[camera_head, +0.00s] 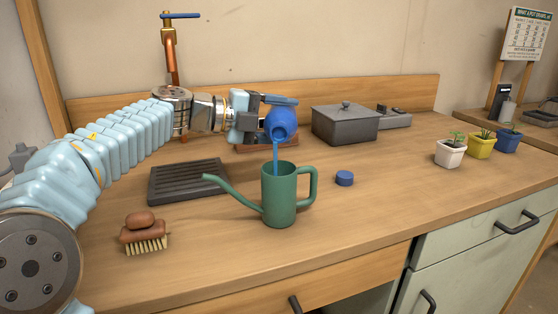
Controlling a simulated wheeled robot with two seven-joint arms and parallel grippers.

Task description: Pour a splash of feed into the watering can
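A green watering can (280,203) stands upright on the wooden worktop, its spout to the left and its handle to the right. A blue bottle (282,123) is tilted above it, its open mouth pointing down and toward me. A stream of blue liquid (276,154) falls from the mouth into the can's open top. My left gripper (265,110) is shut around the bottle; its fingers are partly hidden by the bottle. A blue cap (344,178) lies on the worktop right of the can. My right gripper is not in view.
A dark ribbed tray (188,182) lies left of the can, and a brush (146,241) is at the front left. A grey lidded box (345,124) stands behind. Small potted plants (450,152) are at the right. A copper tap (171,60) rises at the back.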

